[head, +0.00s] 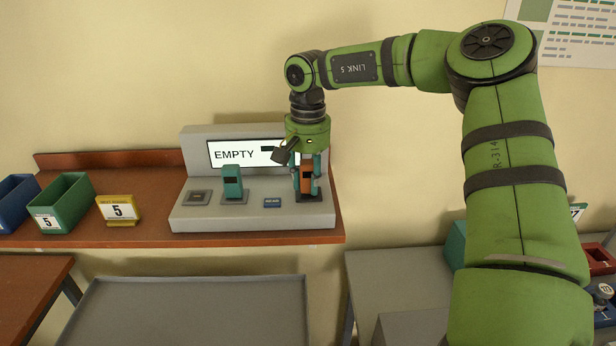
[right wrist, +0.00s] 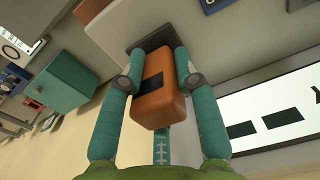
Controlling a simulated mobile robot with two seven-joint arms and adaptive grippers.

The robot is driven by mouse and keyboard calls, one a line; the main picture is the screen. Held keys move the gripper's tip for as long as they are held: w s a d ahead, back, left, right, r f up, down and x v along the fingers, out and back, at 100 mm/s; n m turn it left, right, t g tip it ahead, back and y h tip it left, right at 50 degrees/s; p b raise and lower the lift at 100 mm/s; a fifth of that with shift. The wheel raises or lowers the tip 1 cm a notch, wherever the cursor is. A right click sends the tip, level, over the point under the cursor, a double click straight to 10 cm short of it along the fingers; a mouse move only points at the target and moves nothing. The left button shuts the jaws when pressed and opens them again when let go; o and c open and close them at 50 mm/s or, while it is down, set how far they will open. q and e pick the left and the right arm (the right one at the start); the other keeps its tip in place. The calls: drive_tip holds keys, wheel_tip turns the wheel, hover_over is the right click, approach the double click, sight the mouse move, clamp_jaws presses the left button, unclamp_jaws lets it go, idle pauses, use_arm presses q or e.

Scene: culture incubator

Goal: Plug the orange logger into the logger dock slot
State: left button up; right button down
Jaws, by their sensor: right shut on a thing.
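The orange logger (head: 307,184) is upright over the right-hand dark slot plate (head: 316,198) of the grey logger dock (head: 255,220). My right gripper (head: 306,181) points down and is shut on it, with a teal finger on either side. In the right wrist view the orange logger (right wrist: 155,104) lies between the fingertips (right wrist: 158,65), its far end at the dark slot plate (right wrist: 143,36). I cannot tell how deep it sits. The dock's screen (head: 235,153) reads "EMPTY" and is partly hidden by my gripper. My left gripper is not in view.
A teal logger (head: 232,181) stands in the dock's middle slot, left of my gripper. A square dark plate (head: 198,198) is at the dock's left. A yellow "5" sign (head: 119,209) and a green bin (head: 63,201) stand further left on the brown shelf (head: 150,236).

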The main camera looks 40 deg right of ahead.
drive_tip(key=shift+f, duration=0.35)
drive_tip(key=c, duration=0.8)
unclamp_jaws()
drive_tip(key=shift+c, duration=0.2)
drive_tip(key=shift+r, duration=0.15)
wheel_tip(320, 180, up, 12)
drive_tip(key=shift+f, duration=0.1)
